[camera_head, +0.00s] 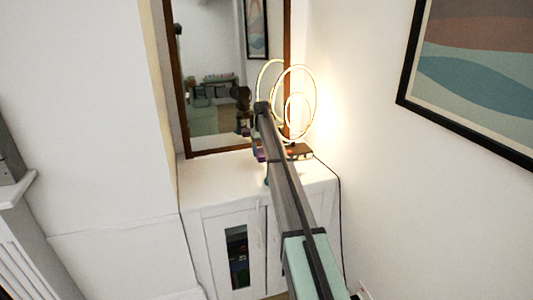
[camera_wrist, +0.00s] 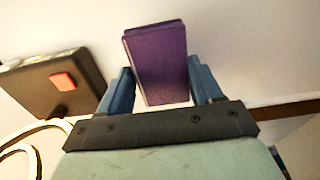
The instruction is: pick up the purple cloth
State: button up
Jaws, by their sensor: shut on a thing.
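The purple cloth (camera_wrist: 158,62) shows in the wrist view as a flat, firm-edged purple block, like a neatly folded piece. It sits between the two blue fingers of my gripper (camera_wrist: 160,75), which is shut on it. In the head view a small purple patch of the cloth (camera_head: 259,155) shows just left of my arm, over the white cabinet top (camera_head: 218,177). My arm hides most of the gripper there. I cannot tell whether the cloth touches the cabinet top.
A looped, glowing ring lamp (camera_head: 313,88) stands at the cabinet's back right. Its dark base with a red square (camera_wrist: 62,82) is left of my gripper in the wrist view. A brown-framed mirror (camera_head: 177,88) is behind. The cabinet's left top is clear.

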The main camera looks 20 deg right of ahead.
jog(key=s+a, duration=0.1)
jog(key=a, duration=0.3)
jog(key=s+a, duration=0.2)
jog(key=a, duration=0.3)
jog(key=s+a, duration=0.2)
jog(key=a, duration=0.3)
jog(key=shift+s+a+m, duration=0.25)
jog(key=shift+s+m, duration=0.05)
jog(key=shift+s, duration=0.05)
jog(key=s+m, duration=0.1)
jog(key=s, duration=0.2)
jog(key=s+m, duration=0.1)
jog(key=s, duration=0.2)
jog(key=shift+s+a+f, duration=0.1)
jog(key=shift+s, duration=0.15)
jog(key=s+a+r, duration=0.1)
jog(key=s+r, duration=0.5)
jog(key=s, duration=0.6)
jog(key=s+a+r, duration=0.1)
jog(key=s+r, duration=0.6)
jog(key=s, duration=0.5)
jog(key=s+f+n, duration=0.1)
jog(key=s+f, duration=0.4)
jog(key=f, duration=0.6)
jog(key=s+f+n, duration=0.1)
jog(key=s+f, duration=0.4)
jog(key=f, duration=0.6)
jog(key=shift+s+a+f+n, duration=0.2)
jog(key=shift+f+n, duration=0.1)
jog(key=shift+f, duration=0.1)
